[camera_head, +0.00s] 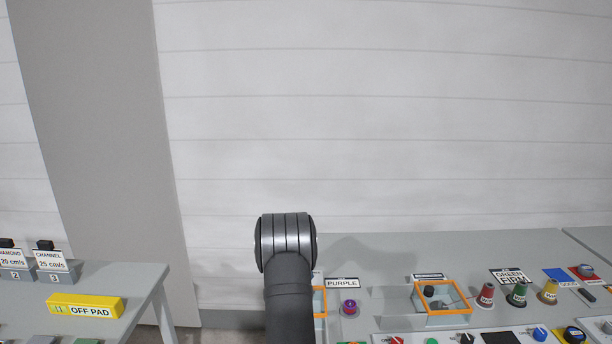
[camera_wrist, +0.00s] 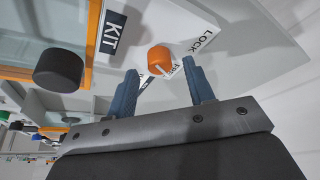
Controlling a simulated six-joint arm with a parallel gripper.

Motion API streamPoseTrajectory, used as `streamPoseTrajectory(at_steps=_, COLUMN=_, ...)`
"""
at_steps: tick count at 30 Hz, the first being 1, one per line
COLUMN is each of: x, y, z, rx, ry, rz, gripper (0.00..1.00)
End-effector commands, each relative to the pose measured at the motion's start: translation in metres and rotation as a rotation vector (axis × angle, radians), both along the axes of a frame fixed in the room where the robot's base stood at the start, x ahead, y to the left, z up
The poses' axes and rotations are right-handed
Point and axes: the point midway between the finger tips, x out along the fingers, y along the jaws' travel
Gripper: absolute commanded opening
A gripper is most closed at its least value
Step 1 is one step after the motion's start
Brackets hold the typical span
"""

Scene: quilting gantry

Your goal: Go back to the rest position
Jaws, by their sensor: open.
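My gripper (camera_wrist: 160,67) shows in the wrist view, with its two blue fingers spread apart and nothing held between them. An orange knob (camera_wrist: 159,58) shows beyond the gap between the fingertips; I cannot tell how far it is from them. In the head view my arm rises at the bottom centre, and my gripper does not show there.
Near my gripper are a black knob (camera_wrist: 59,69), a KIT label (camera_wrist: 113,32) and a LOCK label (camera_wrist: 197,41). The right bench holds an orange-rimmed box (camera_head: 443,311), a purple knob (camera_head: 349,307) and several coloured cones.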

Motion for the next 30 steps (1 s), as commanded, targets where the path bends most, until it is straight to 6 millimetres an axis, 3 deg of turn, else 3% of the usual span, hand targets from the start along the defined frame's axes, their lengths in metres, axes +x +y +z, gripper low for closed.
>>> streamPoseTrajectory(at_steps=3, x=0.006, y=-0.008, z=-0.024, rx=0.000, ry=0.003, rz=-0.002, gripper=0.48)
streamPoseTrajectory(at_steps=30, x=0.003, y=-0.010, z=-0.019, rx=0.000, ry=-0.001, rz=0.591, gripper=0.48)
